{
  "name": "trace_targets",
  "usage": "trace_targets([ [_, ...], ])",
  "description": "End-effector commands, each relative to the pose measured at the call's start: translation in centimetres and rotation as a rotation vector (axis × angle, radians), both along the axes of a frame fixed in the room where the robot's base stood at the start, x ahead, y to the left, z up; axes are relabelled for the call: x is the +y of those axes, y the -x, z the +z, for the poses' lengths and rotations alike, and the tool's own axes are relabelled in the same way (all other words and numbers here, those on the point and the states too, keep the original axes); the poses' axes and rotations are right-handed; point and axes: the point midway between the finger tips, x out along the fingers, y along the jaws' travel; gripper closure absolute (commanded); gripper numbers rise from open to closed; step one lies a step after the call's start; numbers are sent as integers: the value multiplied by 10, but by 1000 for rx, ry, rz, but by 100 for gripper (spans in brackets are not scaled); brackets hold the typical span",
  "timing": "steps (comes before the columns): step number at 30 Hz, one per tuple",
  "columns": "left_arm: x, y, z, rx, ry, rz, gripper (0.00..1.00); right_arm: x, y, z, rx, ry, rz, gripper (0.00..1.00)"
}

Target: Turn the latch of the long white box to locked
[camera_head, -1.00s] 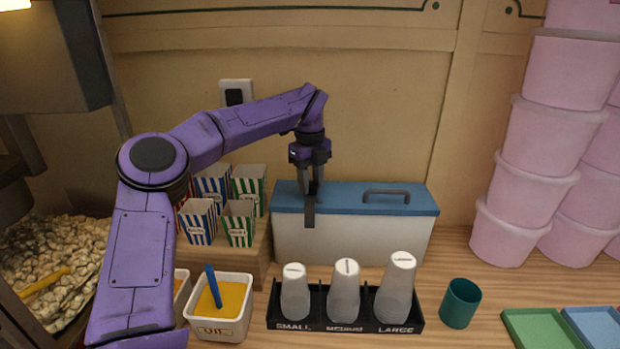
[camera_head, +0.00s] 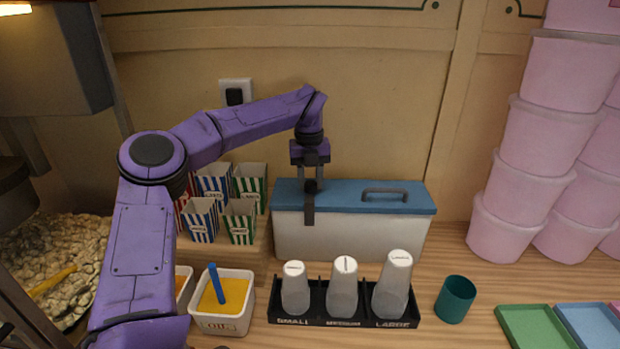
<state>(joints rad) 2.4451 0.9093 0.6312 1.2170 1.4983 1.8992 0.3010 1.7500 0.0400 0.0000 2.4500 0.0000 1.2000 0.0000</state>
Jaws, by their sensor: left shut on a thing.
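The long white box (camera_head: 365,236) stands at the back of the counter against the wall. A dark latch strap (camera_head: 309,216) hangs down over the lid's front edge, left of the middle. My left gripper (camera_head: 310,186) points down at the top of the latch and is shut on it. The fingers hide the latch's upper part, so I cannot tell its exact turn. My right gripper is not in view.
A black cup holder (camera_head: 335,322) with several stacks of cups stands in front of the box. Striped popcorn boxes (camera_head: 200,219) and an orange-filled tub (camera_head: 222,321) are at the left. A teal cup (camera_head: 456,299) and pink tubs (camera_head: 545,130) are at the right.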

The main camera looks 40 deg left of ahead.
Motion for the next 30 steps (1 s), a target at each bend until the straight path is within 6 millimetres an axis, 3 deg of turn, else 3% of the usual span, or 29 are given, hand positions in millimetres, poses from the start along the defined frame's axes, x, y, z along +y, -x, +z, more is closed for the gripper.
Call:
trace_targets([
  [11,-1,1,-4,10,4,-4,95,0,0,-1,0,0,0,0],
  [12,-1,1,-4,11,3,-4,58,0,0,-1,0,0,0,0],
  [13,-1,1,-4,10,3,-4,54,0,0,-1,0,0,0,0],
  [23,0,0,3,1,-1,-3,54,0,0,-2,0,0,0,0],
  [30,1,1,53,-1,-2,0,54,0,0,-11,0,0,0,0],
])
